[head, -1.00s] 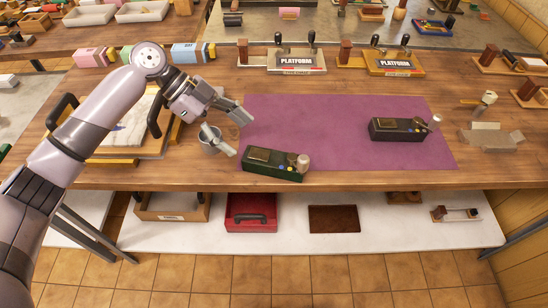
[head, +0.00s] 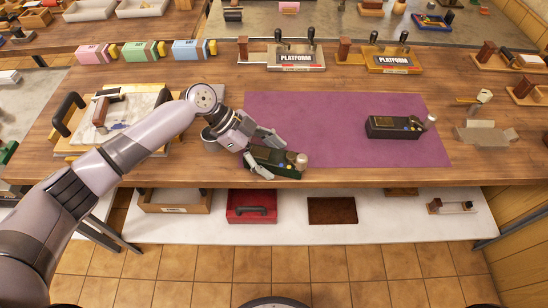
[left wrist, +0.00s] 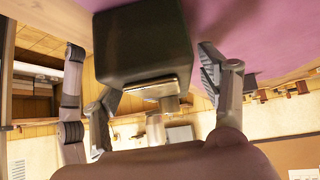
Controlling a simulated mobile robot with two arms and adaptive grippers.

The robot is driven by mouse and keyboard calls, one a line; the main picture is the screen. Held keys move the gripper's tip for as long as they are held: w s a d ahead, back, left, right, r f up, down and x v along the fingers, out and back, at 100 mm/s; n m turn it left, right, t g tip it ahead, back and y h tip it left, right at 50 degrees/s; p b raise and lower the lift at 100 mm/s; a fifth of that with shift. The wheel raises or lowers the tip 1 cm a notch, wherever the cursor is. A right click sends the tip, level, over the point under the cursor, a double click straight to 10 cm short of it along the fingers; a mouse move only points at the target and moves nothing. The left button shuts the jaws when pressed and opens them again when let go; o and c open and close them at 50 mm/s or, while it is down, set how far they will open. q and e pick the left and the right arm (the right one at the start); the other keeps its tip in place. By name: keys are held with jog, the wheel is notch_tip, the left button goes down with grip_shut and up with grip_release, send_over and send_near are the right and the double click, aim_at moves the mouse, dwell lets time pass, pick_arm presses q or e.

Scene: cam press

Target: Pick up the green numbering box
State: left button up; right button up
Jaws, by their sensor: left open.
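The green numbering box (head: 287,169) lies at the near left edge of the purple mat (head: 345,145), with a pale round knob at its right end. My left gripper (head: 270,158) is open at the box's left part, with one finger on the far side and one on the near side. In the left wrist view the dark box (left wrist: 143,42) sits between the spread fingers of the left gripper (left wrist: 148,72). A gap shows between the box and the right-hand finger there. The gripper hides the box's left end in the head view. My right gripper is not in view.
A similar black box (head: 394,128) lies on the mat's right side. A grey cup (head: 209,138) stands close behind my left wrist. Two platform stamps (head: 297,60) (head: 394,61) stand behind the mat. The mat's middle is clear.

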pick_arm(q)
grip_shut()
dwell(0.8)
